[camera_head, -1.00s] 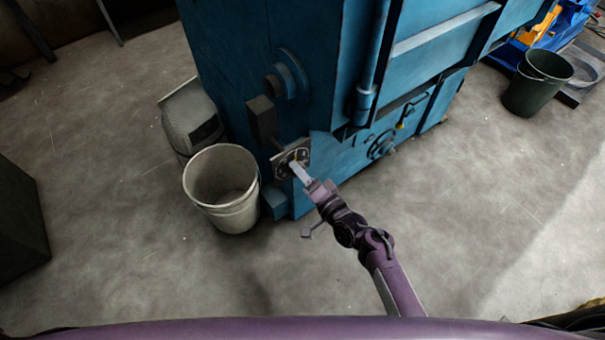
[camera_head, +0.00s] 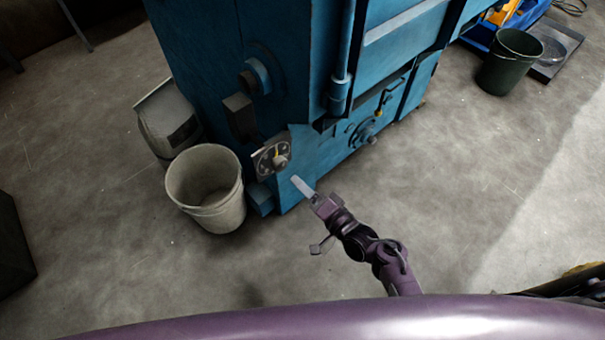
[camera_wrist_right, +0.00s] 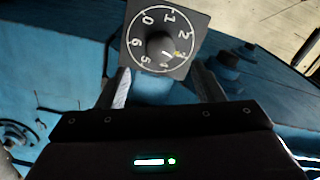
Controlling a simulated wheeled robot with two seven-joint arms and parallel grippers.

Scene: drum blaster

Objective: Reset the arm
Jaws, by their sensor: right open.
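My right gripper (camera_head: 302,187) is open and empty, just in front of the blue machine's side, with its arm coming up from the lower right. In the right wrist view its two fingers (camera_wrist_right: 162,90) stand apart, with nothing between them but the blue surface beyond. A dark square dial plate (camera_head: 271,157) with a round knob is on the machine, up and left of the gripper and apart from it. In the right wrist view the dial (camera_wrist_right: 163,38) shows white numbers in a ring and a yellow mark near the knob. My left gripper is not in view.
The blue drum blaster (camera_head: 300,90) fills the upper middle. A pale bucket (camera_head: 206,190) stands left of the dial, with a grey bin (camera_head: 167,118) behind it. A dark green bucket (camera_head: 510,62) stands at upper right.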

